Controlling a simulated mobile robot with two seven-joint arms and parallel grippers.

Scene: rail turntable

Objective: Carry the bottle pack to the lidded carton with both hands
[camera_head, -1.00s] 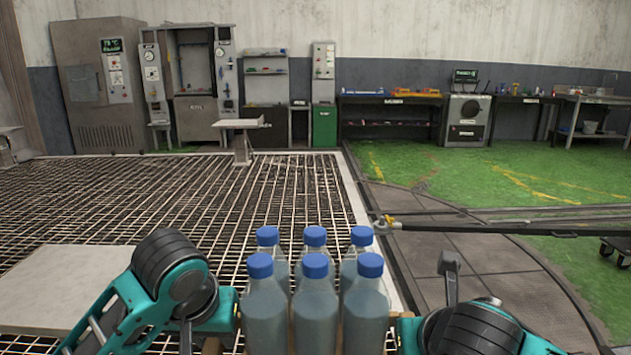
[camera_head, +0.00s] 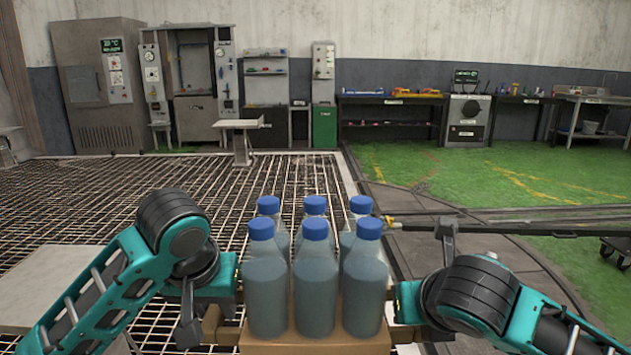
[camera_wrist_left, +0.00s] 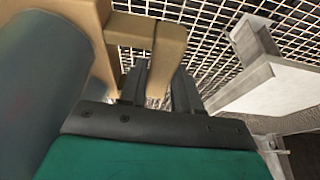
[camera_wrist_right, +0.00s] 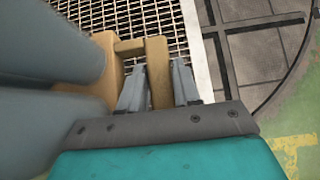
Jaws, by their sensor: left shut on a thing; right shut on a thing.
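The bottle pack (camera_head: 315,285) is in the lower middle of the head view, upright between my arms. It has several grey-blue bottles with blue caps in a tan carrier (camera_head: 315,342) with a handle at each side. My left gripper (camera_wrist_left: 158,85) is shut on the left handle, with the handle bar between its fingers in the left wrist view. My right gripper (camera_wrist_right: 160,85) is shut on the right handle in the right wrist view. In the head view the fingertips are hard to make out. I cannot pick out the lidded carton in any view.
A metal grating floor (camera_head: 290,172) spreads ahead and left, with a pale flat slab (camera_head: 50,290) at left. A small pedestal table (camera_head: 238,125) stands ahead. Cabinets and workbenches (camera_head: 390,97) line the back wall. A rail bar (camera_head: 530,230) crosses at right; green floor (camera_head: 470,170) lies beyond.

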